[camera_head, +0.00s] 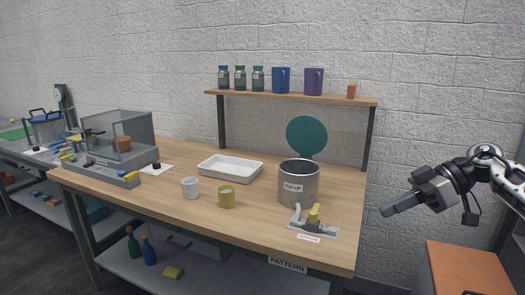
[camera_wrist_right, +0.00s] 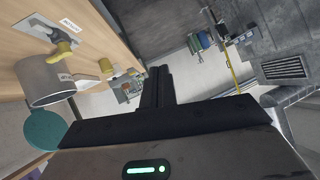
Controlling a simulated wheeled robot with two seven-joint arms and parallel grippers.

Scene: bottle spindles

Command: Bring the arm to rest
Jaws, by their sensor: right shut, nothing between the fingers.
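My right gripper (camera_head: 388,211) comes in from the right in the head view, in free air beyond the right end of the wooden table (camera_head: 250,218). Its fingers are together with nothing between them. In the right wrist view the dark shut fingers (camera_wrist_right: 158,88) point up the middle and touch nothing. My left gripper is not in either view.
A metal pot (camera_head: 299,185) with a teal round lid behind it stands nearest my gripper on the table, beside a yellow-handled fixture (camera_head: 313,222). A shelf (camera_head: 290,97) carries bottles and mugs. An orange-topped cabinet (camera_head: 465,268) stands below my right arm.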

